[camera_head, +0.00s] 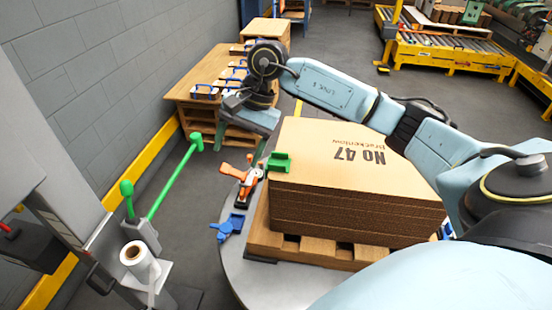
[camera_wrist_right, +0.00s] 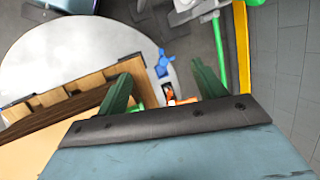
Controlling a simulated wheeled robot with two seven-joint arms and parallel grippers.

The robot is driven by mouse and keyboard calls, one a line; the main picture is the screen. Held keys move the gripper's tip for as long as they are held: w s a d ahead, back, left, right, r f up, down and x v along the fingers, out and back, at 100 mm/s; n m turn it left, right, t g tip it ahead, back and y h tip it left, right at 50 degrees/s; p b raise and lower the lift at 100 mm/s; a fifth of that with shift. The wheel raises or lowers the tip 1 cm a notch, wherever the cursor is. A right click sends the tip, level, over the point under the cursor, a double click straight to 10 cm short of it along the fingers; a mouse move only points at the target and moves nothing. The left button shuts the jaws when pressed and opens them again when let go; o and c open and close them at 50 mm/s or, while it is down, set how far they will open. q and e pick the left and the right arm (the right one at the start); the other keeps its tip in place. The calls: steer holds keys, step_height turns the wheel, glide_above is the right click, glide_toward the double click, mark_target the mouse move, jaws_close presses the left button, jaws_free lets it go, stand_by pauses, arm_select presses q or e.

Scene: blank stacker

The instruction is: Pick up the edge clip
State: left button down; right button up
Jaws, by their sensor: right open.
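A green C-shaped piece (camera_head: 279,162), which looks like the edge clip, sits at the near left top corner of the cardboard stack (camera_head: 350,165). A bit of bright green (camera_wrist_right: 140,107) shows beside the left finger, mostly hidden. My left gripper is not in view.
An orange clamp (camera_head: 246,182) and a blue piece (camera_head: 222,231) sit on the grey round table (camera_head: 240,275) left of the stack. A wooden pallet (camera_head: 300,246) lies under the stack. A green bar (camera_head: 170,185) stands further left. A wooden table (camera_head: 200,90) with several clamps is behind.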

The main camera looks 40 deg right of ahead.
steer(key=s+d+r+h, duration=0.1)
steer(key=d+r+h, duration=0.25)
steer(key=d, duration=0.65)
steer(key=g+h+b, duration=0.1)
glide_toward(277, 160)
steer(key=shift+n, duration=0.4)
steer(key=s+a, duration=0.1)
steer(key=s+a+f, duration=0.1)
steer(key=s, duration=0.1)
steer(key=shift+s+a, duration=0.1)
steer(key=shift+s, duration=0.05)
steer(key=f, duration=0.1)
steer(key=f+b, duration=0.1)
steer(key=f, duration=0.3)
steer(key=shift+w+a+f, duration=0.1)
steer(key=shift+w, duration=0.2)
steer(key=shift+f, duration=0.35)
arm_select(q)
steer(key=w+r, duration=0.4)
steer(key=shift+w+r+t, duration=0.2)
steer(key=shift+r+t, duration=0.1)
arm_select(e)
steer(key=c, duration=1)
steer(key=shift+r, duration=0.1)
